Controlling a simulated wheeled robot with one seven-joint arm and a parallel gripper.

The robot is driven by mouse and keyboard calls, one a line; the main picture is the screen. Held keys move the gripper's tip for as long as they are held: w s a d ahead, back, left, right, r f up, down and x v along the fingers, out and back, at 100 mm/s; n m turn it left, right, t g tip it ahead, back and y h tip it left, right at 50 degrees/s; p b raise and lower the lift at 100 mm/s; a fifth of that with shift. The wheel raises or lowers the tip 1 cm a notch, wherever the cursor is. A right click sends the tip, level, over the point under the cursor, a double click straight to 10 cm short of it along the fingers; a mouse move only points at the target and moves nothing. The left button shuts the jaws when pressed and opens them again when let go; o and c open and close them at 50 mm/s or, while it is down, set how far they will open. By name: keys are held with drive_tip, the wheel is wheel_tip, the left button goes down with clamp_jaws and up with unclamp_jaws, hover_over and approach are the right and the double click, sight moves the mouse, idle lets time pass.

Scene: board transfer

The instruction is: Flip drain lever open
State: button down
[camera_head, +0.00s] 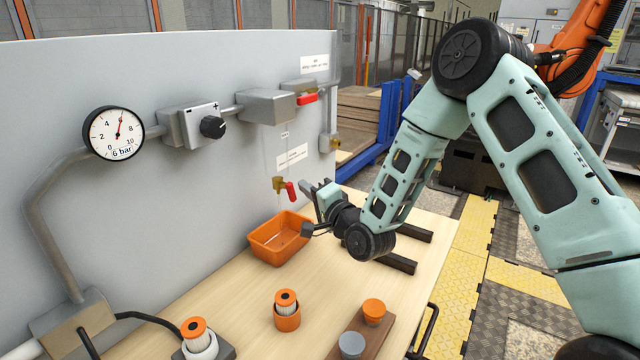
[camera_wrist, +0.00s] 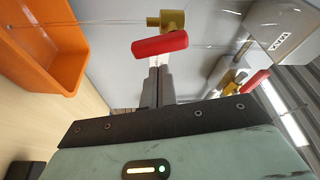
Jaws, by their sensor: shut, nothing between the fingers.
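The drain valve is a small brass body (camera_head: 279,184) low on the grey panel, with a red lever (camera_head: 291,192) slanting down and right from it. Both show large in the wrist view, the brass body (camera_wrist: 173,20) above the red lever (camera_wrist: 160,45). My gripper (camera_head: 313,191) is shut and empty, just right of the lever. In the wrist view its closed fingers (camera_wrist: 158,72) point at the lever, tips very close to its edge. I cannot tell whether they touch it.
An orange bin (camera_head: 262,246) stands below the valve. A gauge (camera_head: 113,133), a black knob (camera_head: 213,127) and another red lever (camera_head: 307,98) are on the panel. An orange cup with a filter (camera_head: 287,316) and capped parts stand on the front of the table.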

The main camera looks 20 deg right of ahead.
sight(295, 196)
drive_tip(key=shift+s+a+f, duration=0.2)
drive_tip(key=shift+s+a, duration=0.3)
drive_tip(key=shift+a, duration=0.1)
drive_tip(key=m, duration=0.1)
drive_tip(key=a+m, duration=0.1)
drive_tip(key=s+m+g, duration=0.1)
drive_tip(key=shift+a+f, duration=0.15)
drive_tip(key=shift+f, duration=0.1)
drive_tip(key=shift+a, duration=0.1)
drive_tip(key=shift+w, duration=0.1)
